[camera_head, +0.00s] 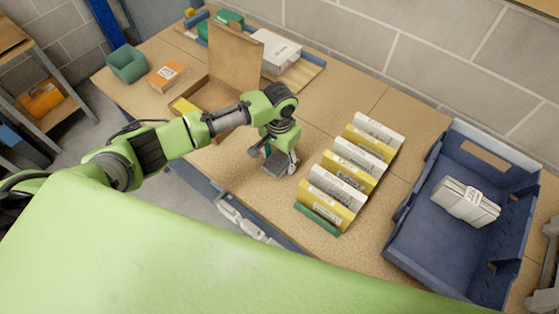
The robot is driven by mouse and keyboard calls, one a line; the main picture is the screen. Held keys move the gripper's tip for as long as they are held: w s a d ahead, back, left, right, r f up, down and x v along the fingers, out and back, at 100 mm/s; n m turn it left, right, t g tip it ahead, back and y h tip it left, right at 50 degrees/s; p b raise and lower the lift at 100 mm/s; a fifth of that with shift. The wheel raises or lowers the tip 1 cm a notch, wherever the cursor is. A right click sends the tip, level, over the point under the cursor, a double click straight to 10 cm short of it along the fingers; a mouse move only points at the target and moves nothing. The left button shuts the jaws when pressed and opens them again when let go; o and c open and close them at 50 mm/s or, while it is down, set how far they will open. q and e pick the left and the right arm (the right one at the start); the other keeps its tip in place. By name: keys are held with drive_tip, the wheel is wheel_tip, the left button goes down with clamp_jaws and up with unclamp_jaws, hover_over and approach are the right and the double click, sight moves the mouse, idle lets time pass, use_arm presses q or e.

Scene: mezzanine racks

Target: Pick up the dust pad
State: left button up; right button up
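No thing in the camera_head view is clearly marked as the dust pad, and I cannot tell for sure which one it is. A white banded bundle (465,202) with a label lies in the blue tote (402,228) at the right. A row of white and yellow labelled packs (340,180) stands mid-table. My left gripper (277,164) points down over the bare table, left of the row and apart from the packs. Its fingers look spread, with nothing seen between them. My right gripper is out of view.
An open cardboard box (236,57) stands behind my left gripper. An orange pack (169,76) and a green bin (126,64) are at the back left. A white box (277,51) lies at the back, near the block wall. Bare tabletop lies between the cardboard box and the row.

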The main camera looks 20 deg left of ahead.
sight(280, 159)
use_arm(q)
drive_tip(key=c, duration=0.6)
drive_tip(key=shift+r, duration=0.45)
wheel_tip(280, 159, up, 2)
drive_tip(key=shift+w+r, duration=0.1)
drive_tip(key=shift+r, duration=0.05)
drive_tip(key=s+d+r+b, duration=0.1)
drive_tip(key=s+d+r, duration=0.2)
drive_tip(key=s+d+r+b, duration=0.1)
drive_tip(key=s+d+r, duration=0.2)
drive_tip(key=s, duration=0.1)
drive_tip(key=s+d+r, duration=0.3)
drive_tip(key=s+r, duration=0.1)
drive_tip(key=shift+b, duration=0.4)
